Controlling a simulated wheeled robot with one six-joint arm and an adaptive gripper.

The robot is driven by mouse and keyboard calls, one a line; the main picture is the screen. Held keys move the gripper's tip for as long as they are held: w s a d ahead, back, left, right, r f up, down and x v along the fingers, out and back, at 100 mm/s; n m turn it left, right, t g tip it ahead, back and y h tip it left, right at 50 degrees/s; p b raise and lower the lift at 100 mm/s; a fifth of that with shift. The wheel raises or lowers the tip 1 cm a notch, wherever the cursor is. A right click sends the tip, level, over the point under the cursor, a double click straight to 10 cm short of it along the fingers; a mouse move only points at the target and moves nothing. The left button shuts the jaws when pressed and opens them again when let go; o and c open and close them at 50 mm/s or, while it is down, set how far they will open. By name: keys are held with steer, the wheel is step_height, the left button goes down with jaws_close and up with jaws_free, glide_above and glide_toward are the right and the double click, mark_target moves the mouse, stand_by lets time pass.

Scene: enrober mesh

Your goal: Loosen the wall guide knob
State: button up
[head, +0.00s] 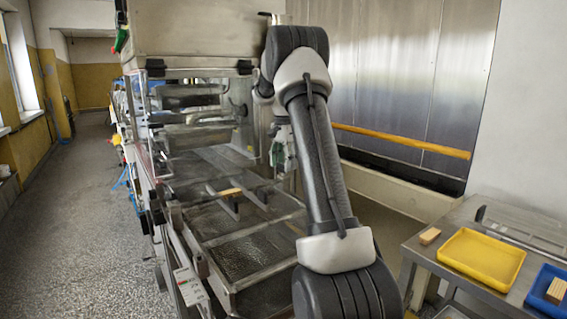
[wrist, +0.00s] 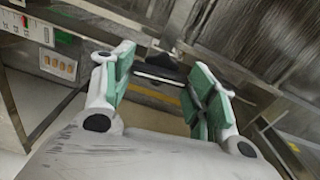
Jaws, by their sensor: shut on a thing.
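In the wrist view the green-padded fingers of my gripper (wrist: 163,72) stand on either side of a dark knob (wrist: 162,66), which I take to be the wall guide knob. It sits at the foot of a metal wall or bracket, and the gripper is shut on it. The pad contact itself is hard to make out. In the head view part of my gripper (head: 279,152) shows as green pads beside the machine, left of my arm; the knob is hidden there.
The enrober's mesh belt (head: 240,255) lies left of my arm, with a tan bar (head: 230,191) on the frame. A metal table (head: 452,222) at right carries a yellow tray (head: 510,275), a blue tray (head: 541,302) and a loose tan block (head: 430,236). The left aisle floor is clear.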

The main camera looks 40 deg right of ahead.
steer(key=n, duration=0.8)
steer(key=shift+n, duration=0.4)
steer(key=n, duration=0.4)
steer(key=shift+n, duration=2.1)
steer(key=o, duration=1)
